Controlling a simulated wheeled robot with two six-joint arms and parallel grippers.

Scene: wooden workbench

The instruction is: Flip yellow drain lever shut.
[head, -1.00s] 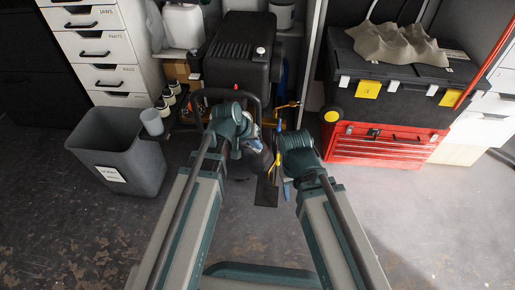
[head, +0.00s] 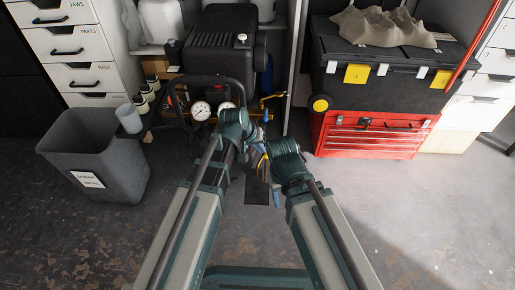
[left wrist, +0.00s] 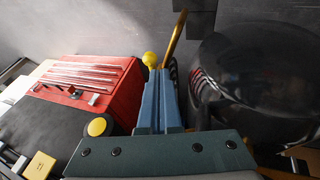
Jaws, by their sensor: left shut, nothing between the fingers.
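The yellow drain lever appears to be the piece with a round yellow knob (left wrist: 150,60) in the left wrist view, beside a brass-coloured rod (left wrist: 177,38). The black compressor tank (left wrist: 250,85) is to their right. My left gripper (left wrist: 161,72) has its blue fingers shut and empty, with the tips close to the knob; I cannot tell whether they touch. In the head view, my left gripper (head: 258,149) is partly hidden by my arm, near a small yellow piece (head: 263,161). My right gripper (head: 276,197) shows only as a bluish bit beyond my right arm; its jaws are unclear.
A grey bin (head: 123,178) stands at the left. Pressure gauges (head: 201,110) sit by the black frame. A red toolbox (head: 350,146) under a black case (head: 390,95) stands at the right. Floor is open between the toolbox and my right arm.

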